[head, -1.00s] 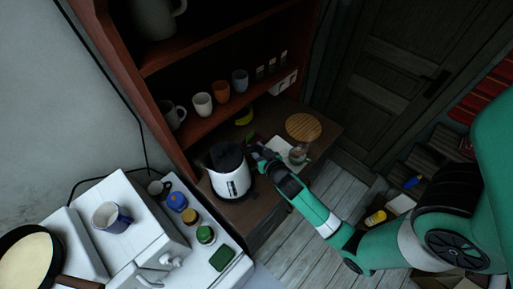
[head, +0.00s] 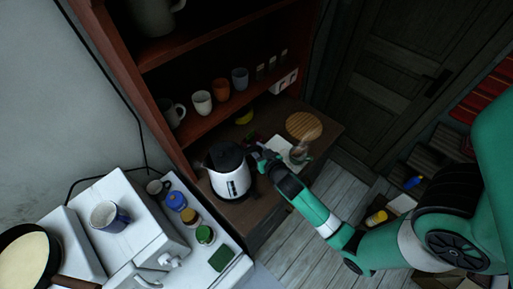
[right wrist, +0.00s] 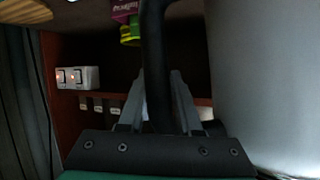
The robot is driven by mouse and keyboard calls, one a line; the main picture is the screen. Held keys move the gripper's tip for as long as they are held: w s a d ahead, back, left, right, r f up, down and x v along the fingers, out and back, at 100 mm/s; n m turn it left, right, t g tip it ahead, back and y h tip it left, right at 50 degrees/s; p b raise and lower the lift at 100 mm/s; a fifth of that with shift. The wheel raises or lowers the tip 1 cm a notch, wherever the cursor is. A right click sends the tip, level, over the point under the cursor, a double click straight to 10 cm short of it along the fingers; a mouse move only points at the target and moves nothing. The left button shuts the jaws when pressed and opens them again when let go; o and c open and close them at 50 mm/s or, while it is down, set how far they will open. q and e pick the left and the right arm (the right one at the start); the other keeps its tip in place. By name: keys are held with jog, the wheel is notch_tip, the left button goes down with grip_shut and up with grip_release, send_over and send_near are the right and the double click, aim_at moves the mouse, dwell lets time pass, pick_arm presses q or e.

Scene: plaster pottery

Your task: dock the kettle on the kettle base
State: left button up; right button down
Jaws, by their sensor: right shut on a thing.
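The kettle (head: 231,182), white with a black top, stands roughly upright over the dark wooden counter, in front of the shelf unit. My right gripper (head: 256,154) is at the right side of the kettle. In the right wrist view its two fingers (right wrist: 157,95) are shut on the black kettle handle (right wrist: 154,45), and the pale kettle body (right wrist: 265,80) fills the right side. The kettle base cannot be made out; the area under the kettle is hidden. I cannot tell whether the kettle touches the counter. My left gripper is not in view.
A round wooden board (head: 304,126) and a small glass (head: 298,153) are right of my gripper. A row of cups, including an orange cup (head: 221,90), stands on the shelf behind. A white switch box (head: 284,82) is at the shelf's right end. Jars (head: 204,233) stand front left.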

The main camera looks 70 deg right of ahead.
jog(key=c, duration=0.9)
grip_release()
jog(key=shift+w, duration=0.1)
jog(key=shift+p+v, duration=0.45)
jog(key=shift+v, duration=0.95)
jog(key=v, duration=0.8)
jog(key=shift+a+f+p, duration=0.1)
jog(key=shift+p, duration=0.25)
